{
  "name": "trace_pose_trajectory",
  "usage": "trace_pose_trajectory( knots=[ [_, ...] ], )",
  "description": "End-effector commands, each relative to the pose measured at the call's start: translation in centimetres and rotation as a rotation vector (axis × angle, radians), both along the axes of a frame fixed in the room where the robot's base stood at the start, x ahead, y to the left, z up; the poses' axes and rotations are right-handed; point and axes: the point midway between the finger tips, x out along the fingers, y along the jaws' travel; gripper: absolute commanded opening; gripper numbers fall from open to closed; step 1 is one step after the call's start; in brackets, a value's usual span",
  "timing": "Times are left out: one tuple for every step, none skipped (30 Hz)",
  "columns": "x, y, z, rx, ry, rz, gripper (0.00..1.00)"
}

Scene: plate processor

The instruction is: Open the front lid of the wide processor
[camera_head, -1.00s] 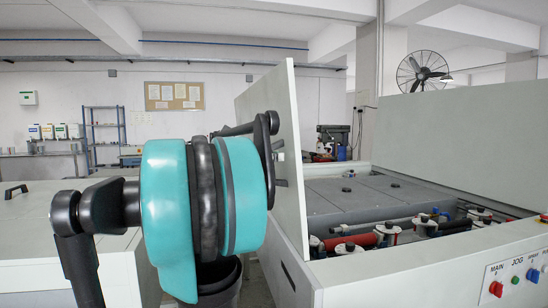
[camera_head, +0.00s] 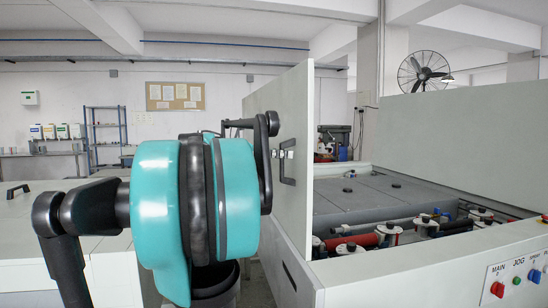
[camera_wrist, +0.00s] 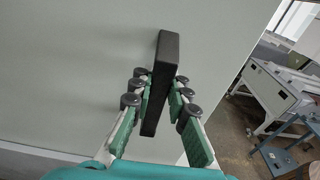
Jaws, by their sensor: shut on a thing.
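The wide processor (camera_head: 420,262) stands at the right in the head view, with its rollers and grey inner covers exposed. A pale flat lid panel (camera_head: 300,110) stands nearly upright at its left end. The panel's black bar handle (camera_head: 288,170) shows on its face, partly behind my arm. My gripper (camera_head: 279,153) is at this handle, mostly hidden by my teal wrist. In the wrist view, the green fingers of my gripper (camera_wrist: 160,92) lie on both sides of the black handle (camera_wrist: 166,62) and are shut on it. The pale panel (camera_wrist: 80,60) fills the view behind.
Another large pale panel (camera_head: 460,140) stands upright at the processor's far right. A control panel with knobs (camera_head: 515,278) is on the near side. A lower pale cabinet with a black handle (camera_head: 17,190) is at the left.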

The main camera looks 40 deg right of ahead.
Motion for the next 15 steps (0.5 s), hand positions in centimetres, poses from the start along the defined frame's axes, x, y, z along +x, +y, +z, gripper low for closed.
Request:
trace_pose_trajectory(
  knots=[
    [-0.5,-0.8,0.2,0.018,-0.011,-0.005,0.0],
    [-0.7,-1.1,0.3,0.029,-0.016,-0.004,0.0],
    [-0.9,-1.5,0.3,0.043,-0.023,-0.004,0.0],
    [-1.0,-1.8,0.4,0.051,-0.028,-0.003,0.0],
    [-1.1,-2.0,0.4,0.058,-0.032,-0.003,0.0],
    [-1.2,-2.1,0.4,0.065,-0.037,-0.002,0.0],
    [-1.3,-2.2,0.4,0.069,-0.039,-0.002,0.0],
    [-1.3,-2.3,0.4,0.071,-0.04,-0.001,0.0],
    [-1.3,-2.4,0.4,0.073,-0.041,-0.001,0.0],
    [-1.4,-2.4,0.4,0.074,-0.042,0.0,0.0],
    [-1.3,-2.4,0.4,0.074,-0.042,0.0,0.0],
    [-1.3,-2.4,0.4,0.073,-0.041,0.0,0.0],
    [-1.3,-2.4,0.4,0.073,-0.041,0.0,0.0],
    [-1.3,-2.4,0.4,0.073,-0.041,0.0,0.0],
    [-1.3,-2.3,0.4,0.073,-0.041,0.0,0.0]
  ],
)
